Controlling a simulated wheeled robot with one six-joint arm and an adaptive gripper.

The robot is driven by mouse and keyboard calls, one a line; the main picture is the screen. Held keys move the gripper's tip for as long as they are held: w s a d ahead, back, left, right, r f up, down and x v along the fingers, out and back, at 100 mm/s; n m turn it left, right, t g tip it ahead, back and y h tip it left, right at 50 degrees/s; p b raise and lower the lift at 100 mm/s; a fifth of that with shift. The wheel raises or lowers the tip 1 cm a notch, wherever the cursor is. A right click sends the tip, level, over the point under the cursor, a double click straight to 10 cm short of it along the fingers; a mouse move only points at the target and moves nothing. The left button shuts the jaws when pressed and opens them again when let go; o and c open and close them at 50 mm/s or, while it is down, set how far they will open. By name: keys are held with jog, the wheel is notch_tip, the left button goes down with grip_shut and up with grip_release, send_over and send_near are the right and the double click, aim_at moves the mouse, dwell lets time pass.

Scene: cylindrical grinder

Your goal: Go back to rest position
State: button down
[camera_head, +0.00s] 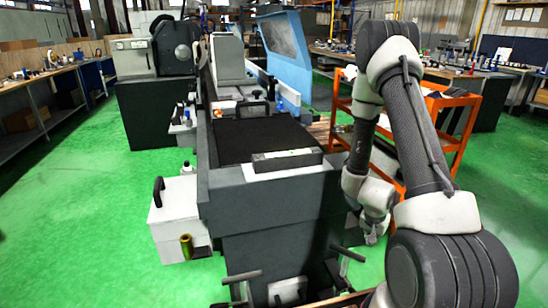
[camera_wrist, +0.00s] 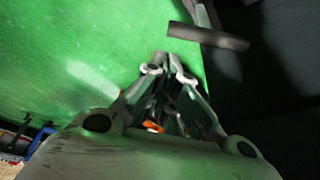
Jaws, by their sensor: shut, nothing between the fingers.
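My gripper shows in the wrist view (camera_wrist: 165,65), pointing down toward the green floor. Its two fingers come together at the tips, and nothing shows between them. In the head view my arm is folded at the right, and its end hangs low beside the machine, where the fingers are too small to make out. The grey cylindrical grinder (camera_head: 265,190) stands in the middle of the head view, to the left of my arm.
An orange cart (camera_head: 462,101) stands close behind my arm. A dark handle bar (camera_wrist: 208,37) lies just beyond my fingertips in the wrist view. A white box (camera_head: 178,215) is at the grinder's left. Green floor (camera_head: 80,220) is open at the left.

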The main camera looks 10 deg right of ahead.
jog(key=s+a+r+n+g+y, duration=0.3)
jog(key=s+a+r+y, duration=0.25)
jog(key=a, duration=0.35)
jog(key=s+a+r+n+t, duration=0.1)
jog(key=s+r+n, duration=0.1)
jog(key=r, duration=0.9)
jog(key=s+a+r+n+t+h, duration=0.1)
jog(key=s+r, duration=0.4)
jog(key=r, duration=0.7)
jog(key=s+a+r+n+t+h, duration=0.1)
jog(key=s+r+n+t, duration=0.2)
jog(key=r, duration=0.9)
jog(key=shift+s+a+r+n, duration=0.15)
jog(key=shift+s+r+n, duration=0.05)
jog(key=shift+s+n, duration=0.5)
